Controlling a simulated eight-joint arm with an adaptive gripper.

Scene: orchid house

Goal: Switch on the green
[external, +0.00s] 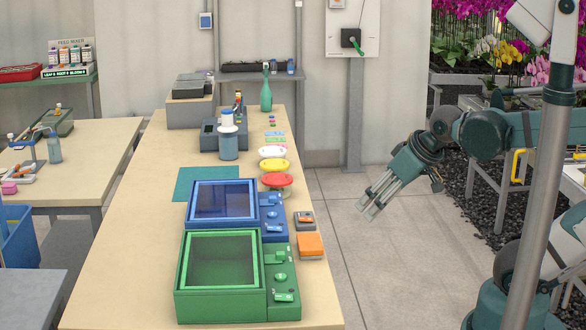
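A green box-shaped device (222,305) with a dark, framed glass top stands at the near end of the long wooden bench. Its green side panel (284,312) on the right carries a round knob (281,277) and small light-coloured controls (283,297). The controls are too small to read their state. A similar blue device (192,213) stands directly behind it, with its own control panel. My gripper (368,212) hangs in the air to the right of the bench, pointing down and left. Its fingers look spread and empty, apart from both devices.
Beside the panels are an orange block (310,243) and a small grey-orange item (304,219). A grey post (355,120) carries a wall panel with a green-handled lever (355,45). The floor right of the bench is clear.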

